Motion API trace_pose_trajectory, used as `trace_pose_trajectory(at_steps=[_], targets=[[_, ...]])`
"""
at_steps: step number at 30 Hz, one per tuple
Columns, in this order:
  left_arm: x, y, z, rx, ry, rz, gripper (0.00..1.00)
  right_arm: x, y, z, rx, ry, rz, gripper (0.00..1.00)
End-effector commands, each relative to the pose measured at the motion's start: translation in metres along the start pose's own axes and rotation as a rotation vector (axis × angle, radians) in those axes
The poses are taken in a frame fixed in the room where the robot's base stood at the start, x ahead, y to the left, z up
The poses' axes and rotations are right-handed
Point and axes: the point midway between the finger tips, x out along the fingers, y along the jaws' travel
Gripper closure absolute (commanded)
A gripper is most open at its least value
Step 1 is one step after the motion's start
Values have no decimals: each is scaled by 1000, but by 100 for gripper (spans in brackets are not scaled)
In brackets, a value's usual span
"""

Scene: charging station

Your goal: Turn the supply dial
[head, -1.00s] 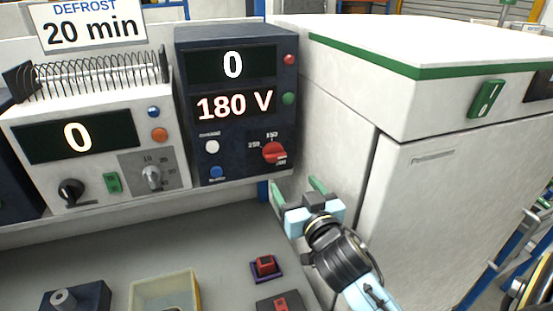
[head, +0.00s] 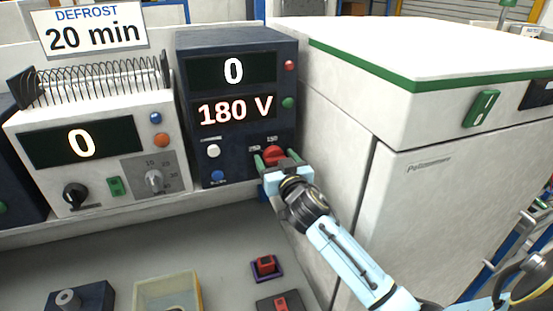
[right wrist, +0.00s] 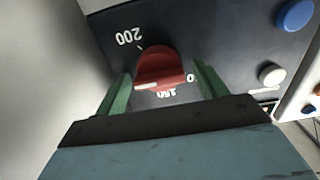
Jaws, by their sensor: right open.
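The supply dial is a red knob (head: 274,154) low on the right of the dark blue supply unit (head: 190,95). Its displays read 0 and 180 V. My right gripper (head: 271,158) is at the dial, open, with its green fingers on either side of the knob. In the right wrist view the red knob (right wrist: 160,70) sits between the two open fingers (right wrist: 160,88), with a gap visible on each side. The numbers 200 and 150 show around it; another is partly hidden. My left gripper is not in view.
A white unit (head: 95,150) with a coil and a 0 display stands to the left. A white cabinet (head: 430,190) is close on the right. Below are a yellowish bin (head: 168,285) and a small red switch (head: 265,265) on the grey bench.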

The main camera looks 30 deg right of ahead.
Motion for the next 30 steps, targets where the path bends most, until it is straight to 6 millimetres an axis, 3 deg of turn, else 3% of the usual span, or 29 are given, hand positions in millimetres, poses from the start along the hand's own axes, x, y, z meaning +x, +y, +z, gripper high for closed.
trace_pose_trajectory(at_steps=[7, 17, 30], targets=[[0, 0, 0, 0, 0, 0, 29, 0, 0, 0, 0, 0, 0, 31], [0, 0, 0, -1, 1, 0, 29, 0, 0, 0, 0, 0, 0, 73], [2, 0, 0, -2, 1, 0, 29, 0, 0, 1, 137, 0, 1, 73]])
